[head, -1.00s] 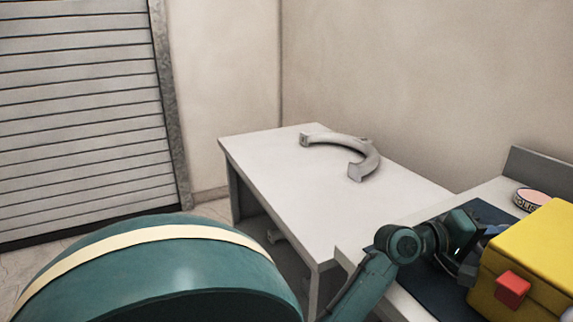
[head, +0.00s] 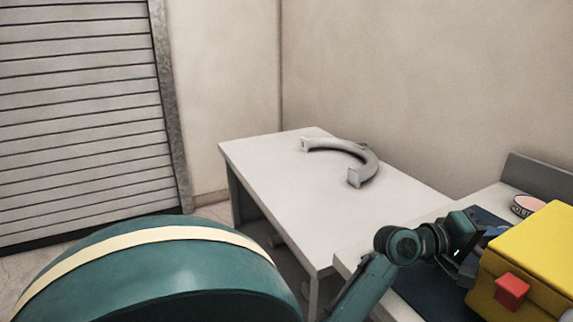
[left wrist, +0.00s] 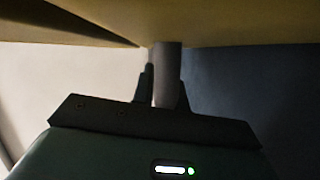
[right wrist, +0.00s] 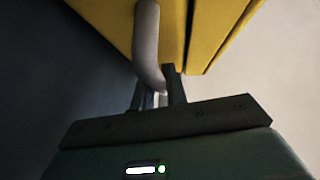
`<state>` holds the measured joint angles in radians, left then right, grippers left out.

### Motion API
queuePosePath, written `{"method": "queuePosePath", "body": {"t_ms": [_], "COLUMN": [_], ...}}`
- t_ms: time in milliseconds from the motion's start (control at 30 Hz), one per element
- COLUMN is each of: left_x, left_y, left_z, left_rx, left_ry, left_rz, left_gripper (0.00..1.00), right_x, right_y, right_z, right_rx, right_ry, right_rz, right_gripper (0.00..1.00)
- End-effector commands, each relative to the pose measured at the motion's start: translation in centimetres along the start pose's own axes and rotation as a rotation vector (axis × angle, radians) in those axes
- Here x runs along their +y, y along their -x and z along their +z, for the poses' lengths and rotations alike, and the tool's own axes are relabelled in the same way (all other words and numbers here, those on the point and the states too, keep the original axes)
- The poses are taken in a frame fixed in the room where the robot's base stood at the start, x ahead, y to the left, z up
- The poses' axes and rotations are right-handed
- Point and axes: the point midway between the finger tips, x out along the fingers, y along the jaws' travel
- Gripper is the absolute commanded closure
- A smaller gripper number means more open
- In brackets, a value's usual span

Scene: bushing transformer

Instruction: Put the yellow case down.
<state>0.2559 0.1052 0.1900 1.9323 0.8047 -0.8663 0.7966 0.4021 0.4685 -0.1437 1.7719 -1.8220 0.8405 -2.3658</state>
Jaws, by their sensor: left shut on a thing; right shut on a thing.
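The yellow case (head: 545,245) with a red latch (head: 511,292) is at the right edge of the head view, partly cut off. It is over the dark blue mat (head: 425,290); I cannot tell whether it touches it. My left gripper (head: 483,245) is at the case's left side. In the left wrist view my left gripper (left wrist: 164,85) is shut on a grey handle (left wrist: 166,62) below the case. In the right wrist view my right gripper (right wrist: 160,88) is shut on another grey handle (right wrist: 147,45) of the case (right wrist: 195,25). My right arm is hidden in the head view.
The mat lies on a light table (head: 352,262) with a grey back edge (head: 540,175). A round, pinkish-topped tin (head: 527,205) stands behind the case. A second white table (head: 275,185) to the left carries a grey curved piece (head: 365,165). A shutter (head: 80,110) is at far left.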

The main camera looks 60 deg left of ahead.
Motion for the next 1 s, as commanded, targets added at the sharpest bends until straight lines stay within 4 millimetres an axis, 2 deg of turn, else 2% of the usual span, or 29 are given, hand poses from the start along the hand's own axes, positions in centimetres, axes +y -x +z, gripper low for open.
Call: {"method": "queuePosePath", "body": {"t_ms": [367,800,1000], "left_x": [0.7,4.5,4.3], "left_y": [0.1,0.3,0.3], "left_z": [-0.3,-1.0,-1.0], "left_rx": [0.006,0.005,0.005], "left_ry": [0.000,0.000,-0.001], "left_rz": [0.010,0.008,0.008], "left_gripper": [1.00,1.00,1.00], "right_x": [-0.6,-4.4,-4.3], "right_y": [0.2,0.7,0.7], "right_z": [-0.2,-0.8,-0.7], "right_rx": [0.004,0.004,0.004], "right_ry": [0.004,0.004,0.004], "right_rz": [-0.005,-0.005,-0.006], "right_gripper": [1.00,1.00,1.00]}}
